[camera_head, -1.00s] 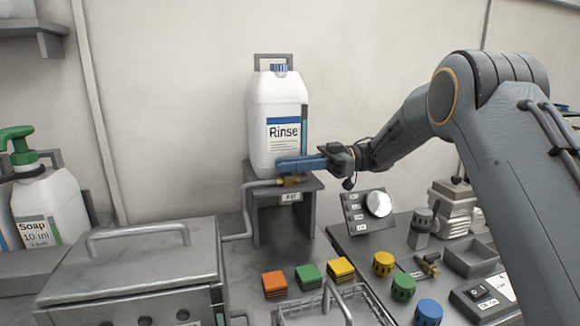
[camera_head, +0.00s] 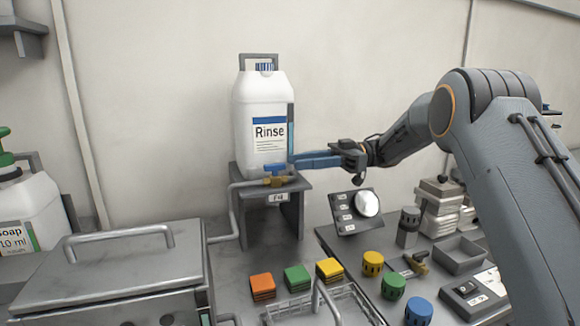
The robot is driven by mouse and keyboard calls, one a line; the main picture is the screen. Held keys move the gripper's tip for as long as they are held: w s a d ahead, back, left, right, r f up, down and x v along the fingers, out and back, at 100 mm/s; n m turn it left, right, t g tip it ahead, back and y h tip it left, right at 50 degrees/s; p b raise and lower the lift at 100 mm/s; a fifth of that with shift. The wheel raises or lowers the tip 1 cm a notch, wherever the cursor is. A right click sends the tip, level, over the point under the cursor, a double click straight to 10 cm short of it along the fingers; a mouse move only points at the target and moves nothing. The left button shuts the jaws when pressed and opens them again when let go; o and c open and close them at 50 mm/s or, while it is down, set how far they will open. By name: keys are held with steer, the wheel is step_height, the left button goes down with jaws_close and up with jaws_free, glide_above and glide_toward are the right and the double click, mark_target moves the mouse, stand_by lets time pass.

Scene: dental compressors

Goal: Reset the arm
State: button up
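My arm reaches in from the right. My gripper (camera_head: 318,160) has blue fingers that point left, beside the lower right of the white Rinse canister (camera_head: 262,125). The fingers are seen side-on, so their gap does not show. The canister stands upright on a small grey stand (camera_head: 268,205). A brass valve with a blue handle (camera_head: 277,176) sits at the stand's front edge, just below and left of the fingertips. The fingers look apart from the valve.
A grey lidded box (camera_head: 110,265) stands at the front left, with a Soap bottle (camera_head: 25,215) behind it. Orange, green and yellow blocks (camera_head: 297,279) lie by a wire basket (camera_head: 325,306). A panel with a dial (camera_head: 355,212), round knobs (camera_head: 392,286) and a tray (camera_head: 459,255) are right.

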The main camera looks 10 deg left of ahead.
steer(key=shift+w+d, duration=0.15)
steer(key=shift+d, duration=0.1)
